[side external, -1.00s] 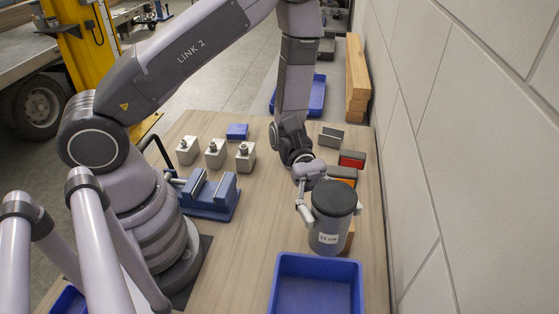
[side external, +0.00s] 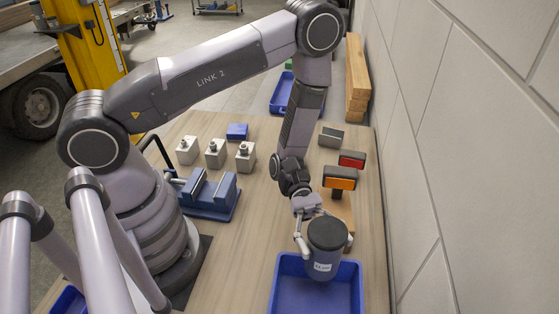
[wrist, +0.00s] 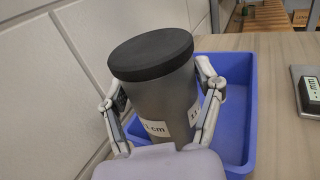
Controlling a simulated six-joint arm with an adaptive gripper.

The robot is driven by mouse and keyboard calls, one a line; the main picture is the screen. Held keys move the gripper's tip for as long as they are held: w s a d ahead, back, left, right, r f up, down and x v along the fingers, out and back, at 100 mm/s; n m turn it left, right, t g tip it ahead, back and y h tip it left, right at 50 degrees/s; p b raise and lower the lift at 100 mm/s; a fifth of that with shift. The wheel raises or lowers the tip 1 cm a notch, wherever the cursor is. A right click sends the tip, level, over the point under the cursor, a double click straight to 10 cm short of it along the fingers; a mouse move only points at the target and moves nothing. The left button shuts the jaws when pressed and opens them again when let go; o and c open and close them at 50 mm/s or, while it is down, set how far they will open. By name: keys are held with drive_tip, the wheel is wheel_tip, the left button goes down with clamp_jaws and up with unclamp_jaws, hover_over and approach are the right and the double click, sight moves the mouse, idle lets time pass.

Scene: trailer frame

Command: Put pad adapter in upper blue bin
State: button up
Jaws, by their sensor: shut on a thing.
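My gripper (side external: 324,243) is shut on a grey cylinder with a black lid and a white "cm" label (side external: 324,266), which I take to be the pad adapter. It is upright, with a finger on each side, and also shows in the wrist view (wrist: 160,100). It is over the far part of the front blue bin (side external: 356,292); its height above the bin floor is hard to tell. This bin also shows in the wrist view (wrist: 238,120). Another blue bin (side external: 283,104) stands at the back, with something green in it.
Orange (side external: 340,184), red (side external: 352,159) and grey (side external: 331,138) blocks stand behind the gripper, near the wall (side external: 470,150). A blue vise (side external: 212,197) and several light grey blocks with knobs (side external: 215,154) are to the left. Table between vise and front bin is clear.

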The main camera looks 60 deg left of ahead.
drive_tip(key=shift+f, duration=0.1)
drive_tip(key=o, duration=1.2)
drive_tip(key=shift+w+a+r, duration=0.15)
drive_tip(key=shift+a+r, duration=0.05)
drive_tip(key=shift+a, duration=0.15)
drive_tip(key=v, duration=1.1)
drive_tip(key=s+a+r+m+t+y, duration=0.3)
drive_tip(key=s+a+r+m+y, duration=0.1)
drive_tip(key=r, duration=0.5)
drive_tip(key=s+a+r+m+t+y, duration=0.4)
drive_tip(key=r+y, duration=0.3)
drive_tip(key=r, duration=0.2)
drive_tip(key=s+a+r+m+t+y, duration=0.3)
drive_tip(key=s+a+r+m+y, duration=0.2)
drive_tip(key=r, duration=0.4)
drive_tip(key=shift+a+m+t+y, duration=0.15)
drive_tip(key=shift+m+t+y, duration=0.25)
drive_tip(key=shift+m+y, duration=0.3)
